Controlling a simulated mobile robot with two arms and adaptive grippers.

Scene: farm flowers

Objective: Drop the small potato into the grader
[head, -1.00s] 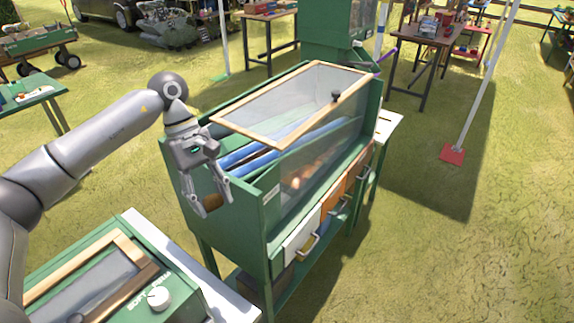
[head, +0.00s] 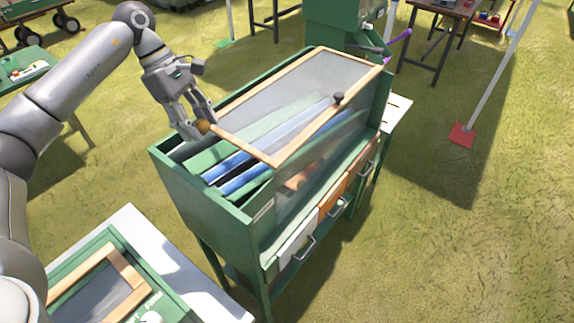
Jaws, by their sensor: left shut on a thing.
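The grader (head: 195,195) is a green box on legs in the middle of the head view. A wood-framed clear lid (head: 300,100) covers part of its top, and blue rollers (head: 230,165) show in the opening. My left gripper (head: 203,124) is shut on the small brown potato (head: 203,128), above the back left part of the open top, close to the lid's left corner. The fingers hide part of the potato. My right gripper is not in view.
Drawers with handles, one white (head: 291,246), line the grader's front. A green machine with a wood-framed lid (head: 100,280) stands at the lower left. A white tent pole (head: 490,75) rises from a red foot at the right.

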